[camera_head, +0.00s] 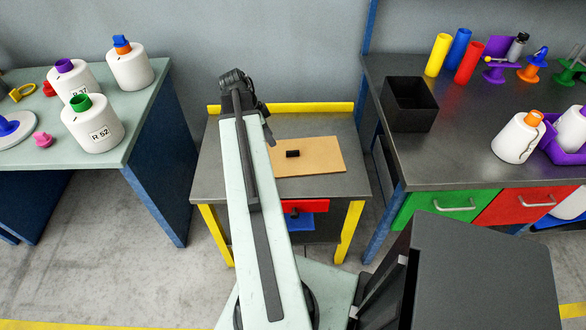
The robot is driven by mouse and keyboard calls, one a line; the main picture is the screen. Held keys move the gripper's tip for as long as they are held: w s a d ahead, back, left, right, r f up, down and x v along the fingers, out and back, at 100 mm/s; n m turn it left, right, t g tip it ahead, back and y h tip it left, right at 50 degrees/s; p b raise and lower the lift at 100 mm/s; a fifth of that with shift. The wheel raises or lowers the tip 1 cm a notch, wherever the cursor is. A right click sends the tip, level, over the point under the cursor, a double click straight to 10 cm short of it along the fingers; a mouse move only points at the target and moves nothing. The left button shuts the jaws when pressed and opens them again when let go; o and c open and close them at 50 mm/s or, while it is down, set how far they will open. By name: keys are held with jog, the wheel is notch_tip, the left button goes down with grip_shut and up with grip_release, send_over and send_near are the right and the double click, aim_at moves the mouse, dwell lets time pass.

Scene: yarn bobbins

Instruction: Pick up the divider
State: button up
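A flat tan board (325,160), which looks like the divider, lies on the small grey table in the middle. A small black block (292,154), perhaps its handle, sits on its left part. My arm reaches up over the left side of this table and covers part of it.
The small table (345,186) has yellow edging at the back. A pale green table (139,128) at left holds white bobbins (94,124). A dark workbench (466,170) at right holds a black bin (409,105), coloured tubes (470,62) and more bobbins. Floor gaps separate the tables.

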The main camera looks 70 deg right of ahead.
jog(key=m, duration=0.2)
send_near(291, 151)
jog(key=f, duration=0.1)
jog(key=shift+g, duration=0.3)
jog(key=b+x, duration=0.8)
jog(key=shift+d+f, duration=0.15)
jog(key=shift+f, duration=0.05)
jog(key=shift+s+r, duration=0.1)
jog(key=shift+r, duration=0.1)
grip_shut()
